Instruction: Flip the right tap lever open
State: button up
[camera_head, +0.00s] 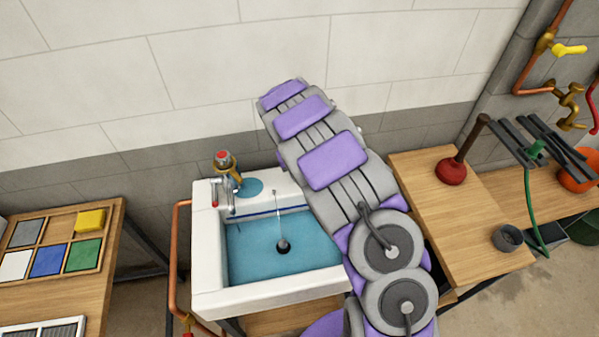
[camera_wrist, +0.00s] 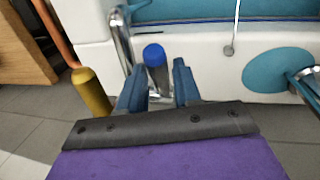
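The right tap lever (camera_wrist: 154,56) shows in the wrist view as a short handle with a blue cap, at the sink's rear edge. My gripper (camera_wrist: 157,82) is open, with one blue-grey finger on each side of the lever in the picture. Gaps show between lever and fingers; contact at its lower part cannot be told. In the head view my purple and grey arm hides the right tap and gripper.
A brass cylinder (camera_wrist: 91,92) on a copper pipe stands left of the lever in the wrist view. A teal oval (camera_wrist: 277,71) lies on the sink ledge. A plunger (camera_head: 452,170) stands on the right table (camera_head: 430,189). The left table (camera_head: 112,224) holds coloured tiles.

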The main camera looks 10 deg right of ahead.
jog(key=shift+o, duration=1.3)
jog(key=shift+r, duration=0.15)
jog(key=a+r+p, duration=0.2)
jog(key=a+r, duration=0.1)
jog(key=r, duration=1.3)
jog(key=shift+a+r+p, duration=0.15)
jog(key=shift+r+p, duration=0.15)
jog(key=shift+r, duration=0.1)
jog(key=s+a+f+n+t+h+b, duration=0.1)
jog(key=s+a+f+n+h+b, duration=0.15)
jog(key=a+f+h+b, duration=0.2)
jog(key=shift+y, duration=0.25)
jog(key=b+x, duration=0.2)
jog(key=x, duration=1.5)
jog(key=shift+w, duration=0.1)
